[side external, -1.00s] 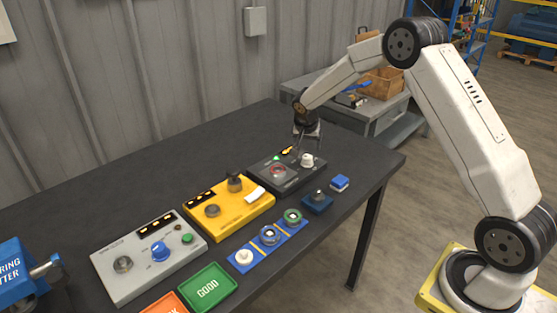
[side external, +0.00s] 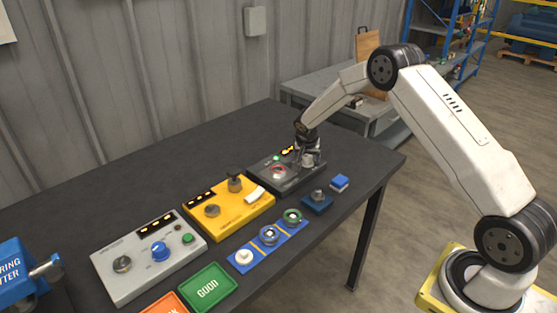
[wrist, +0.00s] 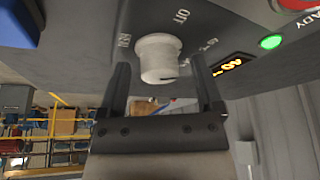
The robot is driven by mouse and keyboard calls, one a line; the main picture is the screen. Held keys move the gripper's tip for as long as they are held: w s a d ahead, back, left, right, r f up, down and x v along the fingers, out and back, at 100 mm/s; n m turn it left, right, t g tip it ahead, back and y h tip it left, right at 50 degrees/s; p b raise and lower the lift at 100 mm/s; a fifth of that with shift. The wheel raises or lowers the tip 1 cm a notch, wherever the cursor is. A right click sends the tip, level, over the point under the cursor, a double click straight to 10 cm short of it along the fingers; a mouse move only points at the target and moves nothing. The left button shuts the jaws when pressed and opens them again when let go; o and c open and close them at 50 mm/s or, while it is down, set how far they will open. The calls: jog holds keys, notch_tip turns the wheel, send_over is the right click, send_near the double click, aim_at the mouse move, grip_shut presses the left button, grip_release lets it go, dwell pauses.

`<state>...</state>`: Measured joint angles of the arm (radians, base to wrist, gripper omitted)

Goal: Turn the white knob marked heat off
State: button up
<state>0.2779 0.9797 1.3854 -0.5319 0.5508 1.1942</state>
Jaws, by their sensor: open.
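The white knob (wrist: 158,57) is on the dark grey panel (side external: 262,172), the rightmost of the control boxes on the table. In the wrist view it sits between the two dark fingers of my gripper (wrist: 161,72). The fingers are open, with a gap visible on both sides of the knob. Small labels are printed around it, one reading OFF. In the side view my gripper (side external: 307,156) is down over the right part of the panel and largely hides the knob. I cannot tell exactly where the knob's mark points.
A green light (wrist: 271,42) and an orange display (wrist: 232,65) are lit on the panel. A yellow box (side external: 228,208) and a light grey box (side external: 115,283) stand to its left. A dark blue block (side external: 317,203) and a blue-topped block (side external: 340,183) lie in front.

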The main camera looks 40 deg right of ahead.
grip_shut()
jog(key=shift+n+t, duration=0.3)
jog(key=shift+n, duration=0.3)
jog(key=shift+n+t+y, duration=0.5)
jog(key=shift+n+y, duration=0.3)
jog(key=shift+n, duration=1.6)
jog(key=shift+s+d+n+t+y, duration=0.15)
jog(key=shift+n+y, duration=0.3)
jog(key=shift+n, duration=0.85)
jog(key=shift+w+n+t+y, duration=0.15)
jog(key=shift+n+y, duration=0.3)
jog(key=shift+n, duration=0.85)
jog(key=shift+s+n, duration=0.1)
jog(key=shift+n, duration=0.4)
grip_release()
